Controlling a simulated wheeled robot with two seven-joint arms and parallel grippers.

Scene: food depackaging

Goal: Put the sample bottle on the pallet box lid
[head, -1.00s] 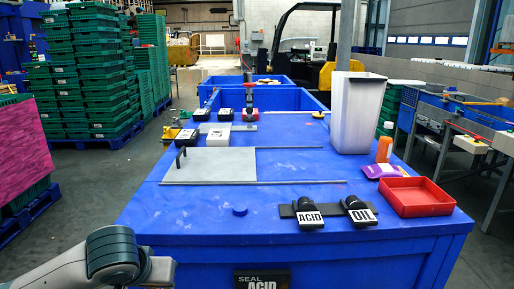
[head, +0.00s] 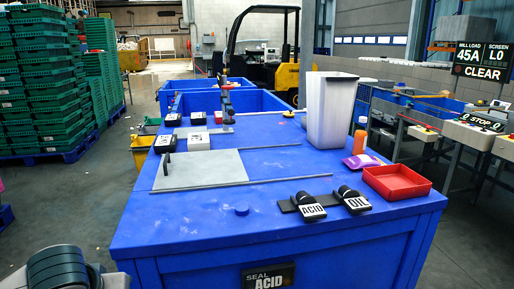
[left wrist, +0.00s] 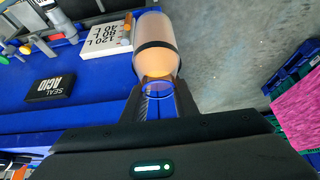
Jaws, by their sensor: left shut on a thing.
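My left gripper (left wrist: 158,92) is shut on the sample bottle (left wrist: 157,60), a clear rounded bottle with amber contents and a black band. In the left wrist view it points away from the fingers, with blue surface to its left and grey floor to its right. The broad blue top (head: 200,226), which I take as the pallet box lid, fills the middle of the head view. My left arm shows at the lower left there; its gripper and the bottle are outside that view. My right gripper is in neither view.
On the blue top are a grey plate (head: 215,168) with a handle, thin rods, a tall white bin (head: 330,112), an orange bottle (head: 360,141), a red tray (head: 397,182), and ACID (head: 310,207) and OIL (head: 352,200) blocks. Its front left area is clear.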

